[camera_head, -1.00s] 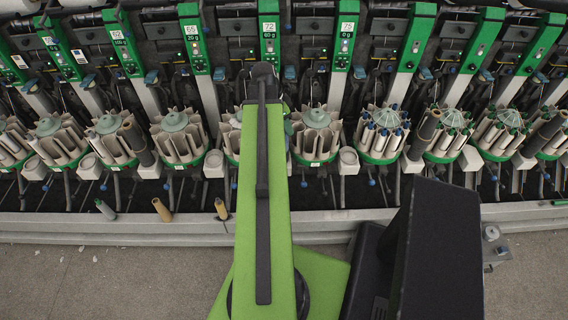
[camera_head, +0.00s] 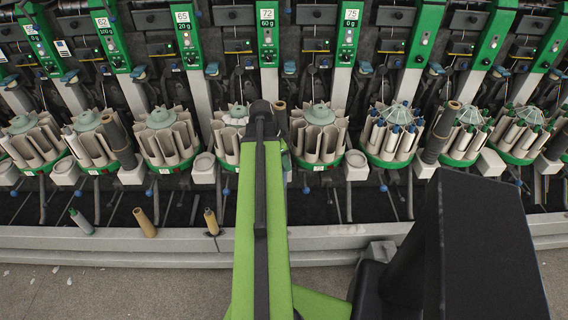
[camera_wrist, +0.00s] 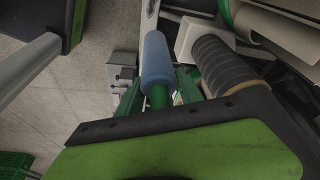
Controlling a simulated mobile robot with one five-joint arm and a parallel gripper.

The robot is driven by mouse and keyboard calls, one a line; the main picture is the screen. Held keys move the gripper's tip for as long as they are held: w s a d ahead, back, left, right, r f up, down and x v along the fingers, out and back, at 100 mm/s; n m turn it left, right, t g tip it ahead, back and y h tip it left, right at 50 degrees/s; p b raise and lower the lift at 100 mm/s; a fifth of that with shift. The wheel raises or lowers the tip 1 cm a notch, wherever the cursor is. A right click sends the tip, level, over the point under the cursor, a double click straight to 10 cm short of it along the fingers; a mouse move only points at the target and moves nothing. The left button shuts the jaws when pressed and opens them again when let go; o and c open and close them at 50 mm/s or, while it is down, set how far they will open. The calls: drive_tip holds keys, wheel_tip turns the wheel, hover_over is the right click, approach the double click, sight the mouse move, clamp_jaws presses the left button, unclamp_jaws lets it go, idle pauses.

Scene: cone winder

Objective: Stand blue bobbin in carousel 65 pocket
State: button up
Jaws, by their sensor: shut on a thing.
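The blue bobbin (camera_wrist: 157,58) shows in the wrist view as a plain blue tube with a green lower end. My gripper (camera_wrist: 158,94) is shut on its green end, with one dark green finger on each side. The bobbin points away from my wrist. In the head view my gripper and the bobbin are hidden behind my green arm. The panel marked 65 (camera_head: 187,38) stands left of my arm. The white-vaned carousel (camera_head: 168,138) is below and left of its post, and another carousel (camera_head: 230,132) is below and right. I cannot tell which belongs to 65.
Several more carousels line the machine, some holding blue- or green-tipped tubes (camera_head: 393,135). A dark ribbed tube (camera_wrist: 228,68) is close right of the bobbin. Loose tubes, one tan (camera_head: 145,222), lean near the front rail (camera_head: 180,240). Grey floor lies in front.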

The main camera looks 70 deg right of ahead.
wheel_tip(320, 180, up, 11)
drive_tip(key=p, duration=1)
drive_tip(key=shift+r+p, duration=0.15)
drive_tip(key=shift+p, duration=0.15)
